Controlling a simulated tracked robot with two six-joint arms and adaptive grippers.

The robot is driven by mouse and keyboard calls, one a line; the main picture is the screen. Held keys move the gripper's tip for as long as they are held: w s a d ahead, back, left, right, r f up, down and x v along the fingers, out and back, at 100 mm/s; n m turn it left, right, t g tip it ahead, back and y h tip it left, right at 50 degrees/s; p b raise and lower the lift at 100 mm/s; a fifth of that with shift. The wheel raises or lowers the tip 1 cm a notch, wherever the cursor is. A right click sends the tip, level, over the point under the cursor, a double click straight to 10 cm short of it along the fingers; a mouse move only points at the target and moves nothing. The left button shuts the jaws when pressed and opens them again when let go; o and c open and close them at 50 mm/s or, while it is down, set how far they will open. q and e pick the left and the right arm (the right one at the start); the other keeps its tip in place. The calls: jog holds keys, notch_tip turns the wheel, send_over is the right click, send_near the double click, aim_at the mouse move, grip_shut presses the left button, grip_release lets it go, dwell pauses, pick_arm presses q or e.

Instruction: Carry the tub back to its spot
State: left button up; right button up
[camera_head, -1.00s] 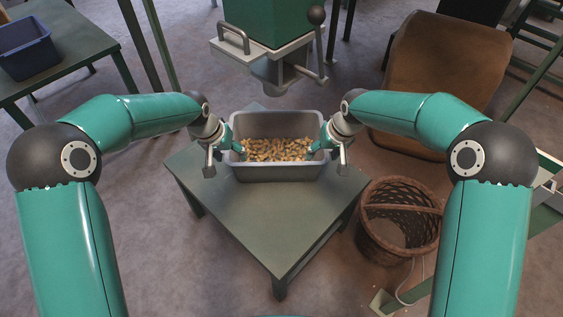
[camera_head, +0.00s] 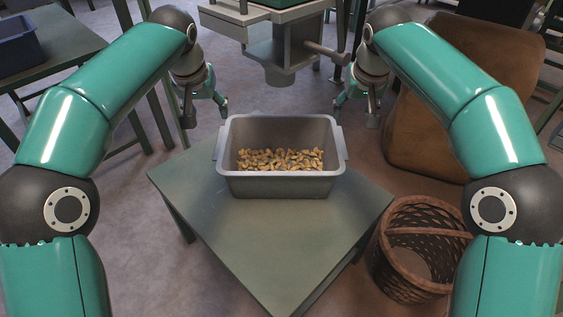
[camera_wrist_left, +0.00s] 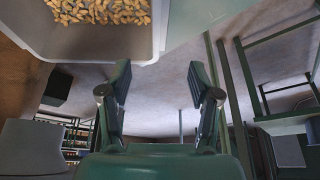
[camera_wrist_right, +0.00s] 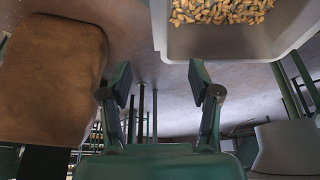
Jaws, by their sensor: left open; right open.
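The grey tub (camera_head: 280,187) stands upright on the green table (camera_head: 270,235), with a layer of nuts (camera_head: 280,160) in its bottom. My left gripper (camera_head: 222,103) is open and empty, behind and left of the tub, apart from it. My right gripper (camera_head: 340,108) is open and empty, behind and right of the tub, also apart from it. The tub's edge and nuts show at the top of the left wrist view (camera_wrist_left: 150,30) and of the right wrist view (camera_wrist_right: 210,45). No fingers touch the tub.
A blue bin (camera_head: 18,45) sits on a side table at the far left. The table's front is bare.

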aim_at(222, 141)
pick_arm(q)
jog(key=shift+f, duration=0.1)
pick_arm(e)
jog(key=shift+f, duration=0.1)
pick_arm(q)
jog(key=x, duration=1.6)
jog(key=shift+w+f, duration=0.25)
jog(key=shift+f, duration=0.1)
pick_arm(e)
jog(key=x, duration=1.6)
jog(key=shift+w+f, duration=0.1)
jog(key=shift+f, duration=0.3)
pick_arm(q)
grip_shut()
pick_arm(e)
grip_shut()
pick_arm(q)
jog(key=shift+r, duration=0.1)
pick_arm(e)
jog(key=shift+r, duration=0.1)
